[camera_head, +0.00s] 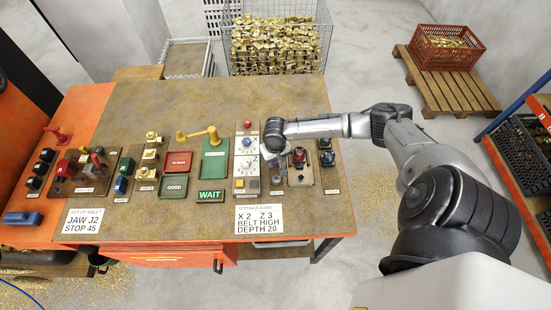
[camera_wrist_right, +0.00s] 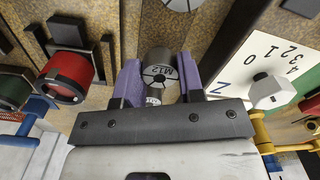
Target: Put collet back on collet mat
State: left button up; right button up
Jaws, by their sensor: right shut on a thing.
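My right gripper (camera_head: 270,160) is over the right half of the bench, beside the white dial panel. In the right wrist view its purple fingers (camera_wrist_right: 161,85) are closed on a grey cylindrical collet (camera_wrist_right: 159,68) marked M12. In the head view the collet is too small and covered to make out. A narrow mat (camera_head: 328,180) with dark pieces lies at the bench's right side, its label too small to read. I cannot tell which mat is the collet mat. My left gripper is not in view.
The dial panel (camera_head: 240,186) stands left of the gripper. A red-topped piece (camera_head: 299,154) stands just right of it; the wrist view shows a red cylinder (camera_wrist_right: 66,76) close by. Green trays (camera_head: 214,165), a WAIT sign (camera_head: 210,196) and cards lie further left. The bench's back is mostly clear.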

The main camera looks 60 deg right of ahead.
jog(key=shift+f, duration=0.25)
jog(key=shift+f, duration=0.25)
dwell(0.3)
jog(key=o, duration=1.5)
jog(key=shift+r, duration=0.1)
